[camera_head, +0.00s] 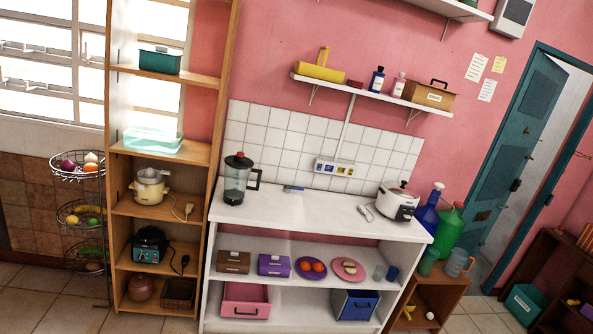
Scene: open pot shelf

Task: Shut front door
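The front door (509,150) is a teal panel at the right of the view, standing open in its teal frame (548,157). A pale gap shows between the door's right edge and the right side of the frame. A dark handle (515,185) sits near the door's right edge. My gripper does not show in this view.
A white counter (300,213) with shelves stands mid-view, beside a tall wooden shelf (127,175). A small wooden cabinet (452,285) with jugs stands left of the doorway. A teal bin (525,303) and dark shelf (550,262) stand right. Tiled floor (480,312) shows between them.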

